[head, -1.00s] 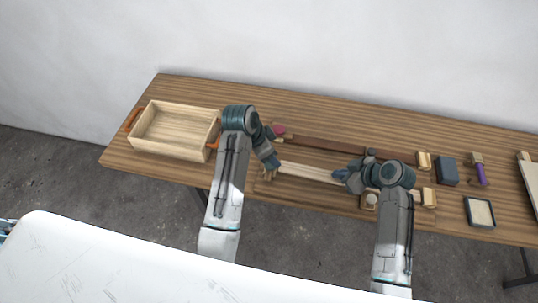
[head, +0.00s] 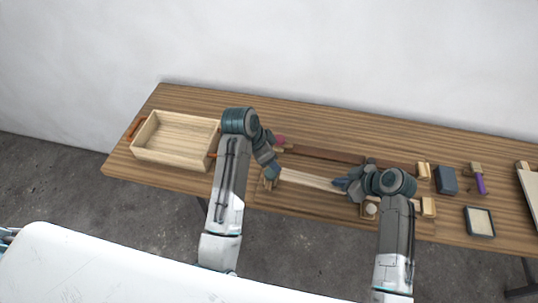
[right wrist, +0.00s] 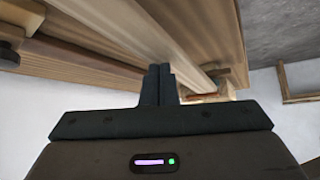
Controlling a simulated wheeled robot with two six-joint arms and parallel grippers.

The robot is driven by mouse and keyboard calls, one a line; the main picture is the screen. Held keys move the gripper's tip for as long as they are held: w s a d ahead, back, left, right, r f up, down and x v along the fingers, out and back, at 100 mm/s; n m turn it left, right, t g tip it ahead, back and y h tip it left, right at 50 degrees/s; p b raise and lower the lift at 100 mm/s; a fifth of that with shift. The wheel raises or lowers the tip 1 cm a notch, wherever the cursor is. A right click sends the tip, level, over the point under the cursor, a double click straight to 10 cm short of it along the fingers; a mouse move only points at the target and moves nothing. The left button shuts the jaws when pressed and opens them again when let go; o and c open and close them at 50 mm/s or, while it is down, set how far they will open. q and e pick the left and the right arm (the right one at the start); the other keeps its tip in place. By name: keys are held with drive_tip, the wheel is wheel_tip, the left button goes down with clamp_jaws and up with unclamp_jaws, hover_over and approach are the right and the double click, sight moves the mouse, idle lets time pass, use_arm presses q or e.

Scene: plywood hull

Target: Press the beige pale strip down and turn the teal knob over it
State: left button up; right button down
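The beige pale strip (head: 310,180) lies along the front part of the plywood piece on the table, running between my two grippers. My right gripper (head: 341,183) is at the strip's right part. In the right wrist view its fingers (right wrist: 159,84) are together with nothing seen between them, over or against the pale strip (right wrist: 150,35); contact is not clear. My left gripper (head: 271,174) is at the strip's left end, by a small wooden block (head: 266,184). Its fingers are too small to read. I cannot make out the teal knob; the left gripper may hide it.
A dark brown strip (head: 325,154) runs behind, with a reddish knob (head: 279,140) at its left end. A wooden tray (head: 176,140) stands left. A dark block (head: 446,180), a purple-handled tool (head: 480,182) and a dark-rimmed tray (head: 493,222) are right. The table's back is clear.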

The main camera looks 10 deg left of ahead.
drive_tip(key=shift+r+p, duration=0.5)
drive_tip(key=shift+r, duration=0.15)
drive_tip(key=shift+r+p, duration=0.5)
drive_tip(key=shift+r, duration=1.8)
drive_tip(key=shift+r, duration=2.55)
